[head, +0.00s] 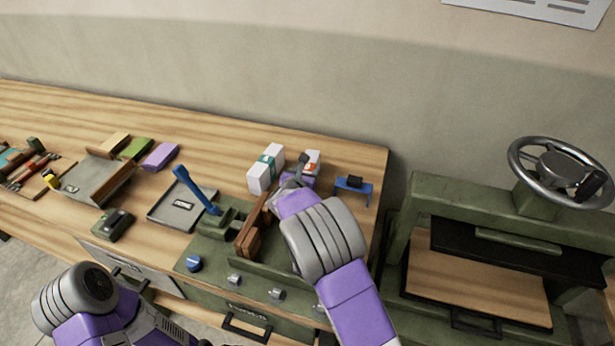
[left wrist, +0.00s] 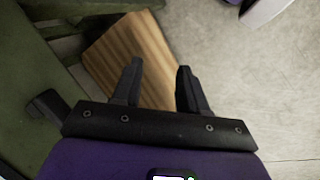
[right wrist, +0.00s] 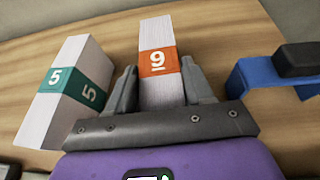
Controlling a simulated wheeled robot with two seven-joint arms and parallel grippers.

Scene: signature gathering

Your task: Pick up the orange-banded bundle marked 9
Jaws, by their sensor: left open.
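The bundle marked 9 (right wrist: 157,30) is a white paper block with an orange band, standing on the wooden bench. In the head view it (head: 313,157) is partly hidden behind my right gripper (head: 300,170). In the right wrist view my right gripper (right wrist: 159,65) is open, with one finger on each side of the bundle's lower part. I cannot tell whether either finger touches it. The teal-banded bundle marked 5 (right wrist: 68,88) stands just left of it. My left gripper (left wrist: 160,68) is open and empty, away from the bundles.
A blue stand with a dark block on it (head: 353,187) is right of the bundles. A blue-handled lever (head: 190,184) and brown wooden piece (head: 250,236) stand in front. A grey tray (head: 165,217) lies to the left. A press with a handwheel (head: 555,165) is at right.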

